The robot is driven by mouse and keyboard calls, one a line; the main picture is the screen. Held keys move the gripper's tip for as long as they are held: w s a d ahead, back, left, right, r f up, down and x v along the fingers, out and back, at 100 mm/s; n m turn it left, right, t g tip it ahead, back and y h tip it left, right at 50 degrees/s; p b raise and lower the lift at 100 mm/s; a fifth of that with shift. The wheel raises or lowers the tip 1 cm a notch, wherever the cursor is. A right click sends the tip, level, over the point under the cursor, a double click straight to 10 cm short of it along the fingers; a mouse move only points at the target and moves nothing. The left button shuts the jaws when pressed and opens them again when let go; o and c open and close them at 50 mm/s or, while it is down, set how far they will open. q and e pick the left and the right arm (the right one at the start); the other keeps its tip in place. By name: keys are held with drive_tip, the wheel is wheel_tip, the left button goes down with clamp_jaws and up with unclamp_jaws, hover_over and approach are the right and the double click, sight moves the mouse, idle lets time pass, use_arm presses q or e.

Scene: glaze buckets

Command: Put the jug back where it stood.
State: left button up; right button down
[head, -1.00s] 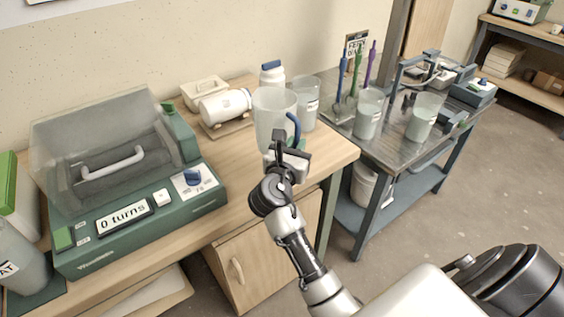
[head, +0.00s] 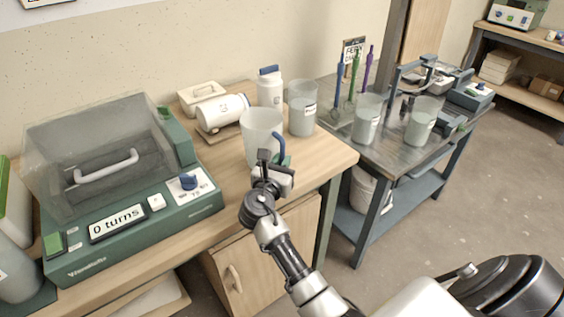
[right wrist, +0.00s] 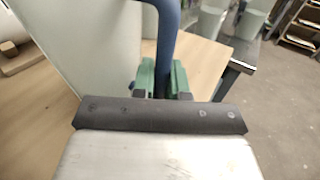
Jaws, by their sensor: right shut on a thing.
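The jug (head: 259,131) is a pale translucent vessel with a blue handle (head: 279,148), near the right end of the wooden bench. It looks upright. My right gripper (head: 275,162) is shut on the handle from the front. In the right wrist view the green finger pads (right wrist: 162,80) close around the blue handle (right wrist: 168,35), with the pale jug wall (right wrist: 100,45) to the left. The gripper hides part of the jug's lower side. I cannot tell whether its base touches the bench. My left gripper is not in view.
A translucent bucket (head: 302,112) stands just behind and right of the jug. A white jar (head: 270,88) and a lying white container (head: 222,112) are behind it. A green machine (head: 130,215) fills the left. Bare bench (head: 325,155) lies right of the jug.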

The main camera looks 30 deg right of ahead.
drive_tip(key=c, duration=1.1)
unclamp_jaws()
drive_tip(key=shift+f, duration=0.1)
drive_tip(key=shift+c, duration=0.2)
drive_tip(key=v, duration=1.2)
drive_tip(key=shift+s, duration=0.1)
